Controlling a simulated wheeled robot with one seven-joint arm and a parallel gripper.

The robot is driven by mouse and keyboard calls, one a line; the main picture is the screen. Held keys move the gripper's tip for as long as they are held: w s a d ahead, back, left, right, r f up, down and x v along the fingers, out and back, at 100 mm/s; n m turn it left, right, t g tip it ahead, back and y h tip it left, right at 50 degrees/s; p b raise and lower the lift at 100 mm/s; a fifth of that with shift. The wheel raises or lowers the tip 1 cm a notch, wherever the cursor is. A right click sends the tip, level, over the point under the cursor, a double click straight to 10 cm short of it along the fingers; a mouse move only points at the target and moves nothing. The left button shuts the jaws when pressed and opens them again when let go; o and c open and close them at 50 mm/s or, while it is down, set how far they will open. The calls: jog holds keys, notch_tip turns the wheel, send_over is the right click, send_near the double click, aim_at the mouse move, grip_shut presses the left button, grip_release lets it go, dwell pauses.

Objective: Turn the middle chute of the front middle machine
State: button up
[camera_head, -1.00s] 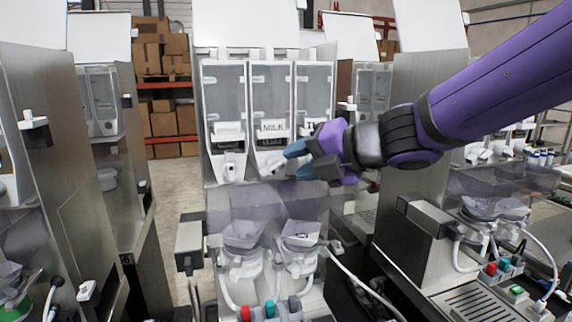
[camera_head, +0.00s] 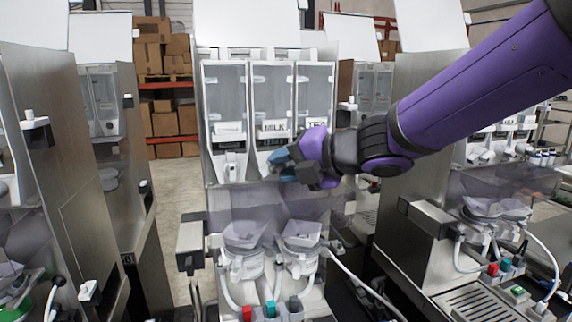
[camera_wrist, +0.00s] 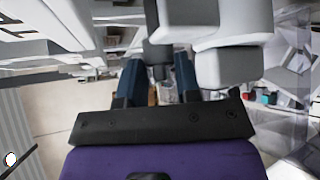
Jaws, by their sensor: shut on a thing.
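The front middle machine (camera_head: 265,205) has three clear canisters side by side. The middle canister (camera_head: 272,90) is labelled MILK, and its chute sits at the bottom. My gripper (camera_head: 280,163) is at this middle chute, with its blue fingers in front of the chute and hiding most of it. In the wrist view the two dark blue fingers stand either side of the grey chute part (camera_wrist: 157,52), and the gripper is shut on it. The chute's angle cannot be told. The left chute (camera_head: 231,168) is in plain sight and hangs down. The right chute is hidden behind my gripper.
Below the chutes are a see-through guard (camera_head: 235,203) and two funnel cups (camera_head: 244,236) with hoses. Other machines stand close at the left (camera_head: 60,150) and right (camera_head: 425,130). Boxes on shelves (camera_head: 165,50) are far behind.

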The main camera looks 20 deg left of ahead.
jog(key=shift+f+m+y, duration=0.1)
jog(key=shift+m+y, duration=0.3)
jog(key=shift+y, duration=0.1)
jog(key=o, duration=0.6)
jog(key=shift+d, duration=0.1)
jog(key=v, duration=1)
jog(key=shift+s+d, duration=0.1)
jog(key=shift+d, duration=0.2)
